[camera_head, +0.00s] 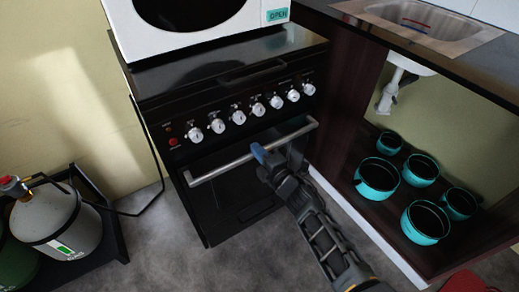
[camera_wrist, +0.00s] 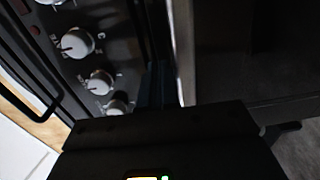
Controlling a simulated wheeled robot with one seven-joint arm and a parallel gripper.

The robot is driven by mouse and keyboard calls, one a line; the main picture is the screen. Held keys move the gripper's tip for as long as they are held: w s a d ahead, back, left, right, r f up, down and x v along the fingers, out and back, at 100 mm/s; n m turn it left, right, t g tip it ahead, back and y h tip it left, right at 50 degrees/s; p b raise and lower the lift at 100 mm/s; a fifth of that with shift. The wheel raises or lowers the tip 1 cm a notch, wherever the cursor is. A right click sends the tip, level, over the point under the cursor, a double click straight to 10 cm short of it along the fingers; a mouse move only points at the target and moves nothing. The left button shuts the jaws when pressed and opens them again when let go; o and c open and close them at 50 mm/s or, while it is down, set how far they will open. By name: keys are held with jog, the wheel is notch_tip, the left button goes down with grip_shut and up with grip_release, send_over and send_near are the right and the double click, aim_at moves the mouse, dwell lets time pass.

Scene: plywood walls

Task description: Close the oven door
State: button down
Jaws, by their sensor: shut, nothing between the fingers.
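The black oven (camera_head: 235,125) stands in the middle of the head view, with a row of silver knobs above its door (camera_head: 232,192). The door looks upright and close to the oven front; I cannot tell whether a small gap is left. A silver bar handle (camera_head: 222,168) runs across the door's top. My gripper (camera_head: 258,151) is shut and empty, its blue-grey tip at the middle of the handle. I cannot tell whether it touches. In the wrist view, the handle (camera_wrist: 184,45) runs beside the dark fingers, with knobs (camera_wrist: 77,43) at left.
A white microwave (camera_head: 190,25) sits on top of the oven. To the right, an open dark cabinet holds several teal pots (camera_head: 377,178) under a sink (camera_head: 420,20). A gas cylinder (camera_head: 55,220) stands at left. Grey floor (camera_head: 160,250) is free in front.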

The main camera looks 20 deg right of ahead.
jog(key=s+d+r+m+h+p, duration=0.25)
jog(key=s+m, duration=0.35)
jog(key=s, duration=1.3)
jog(key=s+d+r+m+h+p, duration=0.1)
jog(key=s+d+r+m, duration=0.4)
jog(key=s, duration=1.4)
jog(key=s+r+m+g+h, duration=0.2)
jog(key=s+r+m, duration=0.8)
jog(key=s+r, duration=0.5)
jog(key=shift+s+d+r+m+p, duration=0.2)
jog(key=shift+d+m+p, duration=0.1)
jog(key=shift+d+p, duration=0.15)
